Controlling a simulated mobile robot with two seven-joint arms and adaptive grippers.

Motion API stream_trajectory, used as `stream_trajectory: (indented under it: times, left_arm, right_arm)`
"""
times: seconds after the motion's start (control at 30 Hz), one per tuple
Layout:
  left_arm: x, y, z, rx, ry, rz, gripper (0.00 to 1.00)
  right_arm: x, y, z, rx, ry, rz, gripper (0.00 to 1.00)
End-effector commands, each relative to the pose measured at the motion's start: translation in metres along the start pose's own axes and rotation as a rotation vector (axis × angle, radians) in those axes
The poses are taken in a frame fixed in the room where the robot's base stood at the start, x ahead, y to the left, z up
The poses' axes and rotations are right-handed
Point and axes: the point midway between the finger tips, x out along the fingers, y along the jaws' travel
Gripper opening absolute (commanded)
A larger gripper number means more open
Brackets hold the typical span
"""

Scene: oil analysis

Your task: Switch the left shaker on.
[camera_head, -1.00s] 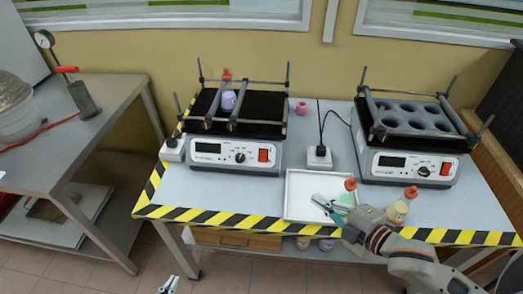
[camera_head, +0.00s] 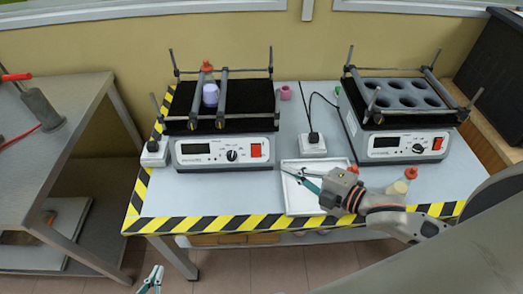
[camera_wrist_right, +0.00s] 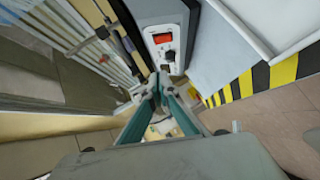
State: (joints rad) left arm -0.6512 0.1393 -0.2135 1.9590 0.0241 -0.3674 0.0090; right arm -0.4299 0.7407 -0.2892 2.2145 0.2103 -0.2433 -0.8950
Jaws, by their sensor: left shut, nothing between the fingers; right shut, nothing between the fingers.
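The left shaker (camera_head: 203,152) stands on the table with a dark display, a black knob and a red switch (camera_head: 255,150) on its front panel. A red-capped bottle (camera_head: 210,93) with purple contents sits between its bars. My right gripper (camera_head: 292,176) is shut and empty, above the white tray, right of and in front of the left shaker, apart from the switch. In the right wrist view, a shaker panel with a red switch (camera_wrist_right: 162,38) lies beyond the fingertips (camera_wrist_right: 163,80). My left gripper (camera_head: 152,275) is shut and empty, low in front of the table.
The right shaker (camera_head: 385,155) has a holder with round wells. A white tray (camera_head: 300,207) lies between the shakers near the striped table edge (camera_head: 215,223). Red-capped bottles (camera_head: 399,186) stand behind my right arm. Power sockets (camera_head: 312,147) sit beside the left shaker.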

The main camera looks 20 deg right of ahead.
Motion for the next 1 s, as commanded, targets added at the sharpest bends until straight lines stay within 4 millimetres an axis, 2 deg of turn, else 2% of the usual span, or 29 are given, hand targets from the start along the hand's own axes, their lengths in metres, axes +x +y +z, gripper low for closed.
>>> stream_trajectory:
  times: [0.27,0.77,1.0]
  left_arm:
    - [0.0,0.0,-0.001,0.0,0.0,0.0,0.0]
    - [-0.001,-0.002,-0.007,0.0,0.008,-0.003,0.0]
    - [0.0,-0.002,-0.006,0.001,0.008,-0.003,0.0]
  right_arm:
    - [0.015,0.001,0.001,0.0,-0.001,0.002,0.0]
    - [0.101,0.002,0.0,0.001,0.0,0.003,0.0]
    - [0.123,-0.001,0.022,-0.001,-0.001,-0.001,0.0]
